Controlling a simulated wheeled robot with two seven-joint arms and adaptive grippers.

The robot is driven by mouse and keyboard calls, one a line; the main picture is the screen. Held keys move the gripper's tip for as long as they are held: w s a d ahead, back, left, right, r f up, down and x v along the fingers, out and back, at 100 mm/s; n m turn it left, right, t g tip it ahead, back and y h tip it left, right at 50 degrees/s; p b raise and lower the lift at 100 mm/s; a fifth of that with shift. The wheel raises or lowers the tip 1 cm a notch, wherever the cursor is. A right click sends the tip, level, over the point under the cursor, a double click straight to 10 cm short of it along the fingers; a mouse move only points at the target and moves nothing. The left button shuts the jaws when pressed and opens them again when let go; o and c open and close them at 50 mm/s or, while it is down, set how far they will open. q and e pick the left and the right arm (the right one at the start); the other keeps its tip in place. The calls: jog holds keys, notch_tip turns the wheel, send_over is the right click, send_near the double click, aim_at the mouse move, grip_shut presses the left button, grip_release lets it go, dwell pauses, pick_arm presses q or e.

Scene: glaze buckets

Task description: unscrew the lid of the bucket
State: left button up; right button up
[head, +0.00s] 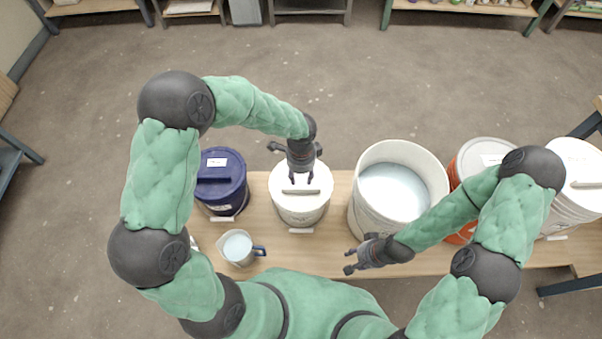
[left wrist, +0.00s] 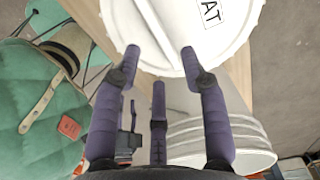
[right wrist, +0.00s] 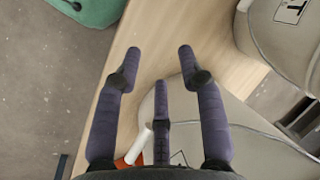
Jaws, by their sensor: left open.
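A white bucket with a white lid (head: 300,208) stands on the bench; a raised bar handle (head: 301,191) crosses the lid. My left gripper (head: 301,179) is over this lid, open, with its fingertips close to the bar. In the left wrist view the white lid (left wrist: 220,35) lies beyond the spread fingers (left wrist: 161,52); whether they touch it I cannot tell. My right gripper (head: 352,260) is open and empty near the bench's front edge, in front of a large open bucket. The right wrist view shows its fingers (right wrist: 159,55) spread over bare wood.
The large open bucket (head: 441,185) holds pale glaze. A blue-lidded bucket (head: 222,163) and a jug of pale liquid (head: 237,248) stand at left. An orange bucket with a pale lid (head: 486,151) and another white bucket (head: 580,158) stand at right. The bench (head: 330,259) has bare wood in front.

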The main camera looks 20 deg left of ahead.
aim_at(301, 187)
pick_arm(q)
jog(key=shift+f+b, duration=1)
jog(key=shift+f, duration=0.35)
jog(key=shift+f+b, duration=1.95)
jog(key=shift+f, duration=0.9)
grip_shut()
jog(key=shift+r, duration=0.1)
jog(key=shift+w, duration=0.1)
